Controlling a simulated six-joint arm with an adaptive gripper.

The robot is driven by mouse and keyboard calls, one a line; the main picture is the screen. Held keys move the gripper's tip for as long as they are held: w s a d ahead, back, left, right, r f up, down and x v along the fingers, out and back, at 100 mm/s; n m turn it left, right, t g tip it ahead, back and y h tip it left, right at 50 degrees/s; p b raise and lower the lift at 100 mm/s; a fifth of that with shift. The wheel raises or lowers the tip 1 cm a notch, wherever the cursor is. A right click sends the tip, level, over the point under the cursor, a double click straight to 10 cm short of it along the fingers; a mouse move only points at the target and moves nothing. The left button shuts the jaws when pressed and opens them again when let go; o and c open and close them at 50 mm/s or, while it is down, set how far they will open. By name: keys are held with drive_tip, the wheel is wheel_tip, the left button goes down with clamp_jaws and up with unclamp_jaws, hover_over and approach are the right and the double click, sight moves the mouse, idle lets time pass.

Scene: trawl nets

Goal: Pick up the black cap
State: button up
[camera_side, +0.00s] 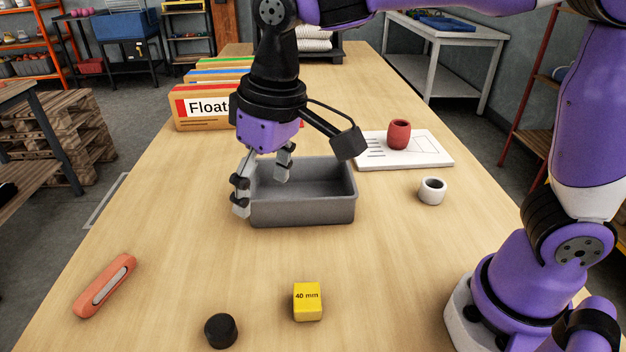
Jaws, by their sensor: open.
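The black cap (221,331) is a short dark cylinder on the wooden table near the front edge of the view. It stands apart from the other things. My gripper (262,190) is open, pointing down at the left end of the grey bin, well behind the cap. Nothing shows between its fingers. One finger is in front of the bin's left wall and the other is over the bin's left end; the exact height is hard to tell.
The grey bin (310,212) looks empty. A yellow 40 mm cube (308,302) sits right of the cap, and an orange tool (104,286) lies left. A white ring (432,191), a red cup (399,135) on a white board (432,155) and a box of floats (200,108) stand farther back.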

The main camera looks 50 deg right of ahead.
drive_tip(key=a+f+n+g+h, duration=0.1)
drive_tip(key=a+f, duration=0.2)
drive_tip(key=a, duration=0.3)
drive_tip(key=a+f+g, duration=0.1)
drive_tip(key=a+f, duration=0.2)
drive_tip(key=a, duration=0.2)
hover_over(218, 325)
drive_tip(key=shift+n, duration=0.3)
drive_tip(key=f, duration=0.5)
drive_tip(key=shift+w+a, duration=0.2)
drive_tip(key=f, duration=0.6)
drive_tip(key=shift+s+d, duration=0.2)
drive_tip(key=shift+d, duration=0.05)
drive_tip(key=c, duration=1.1)
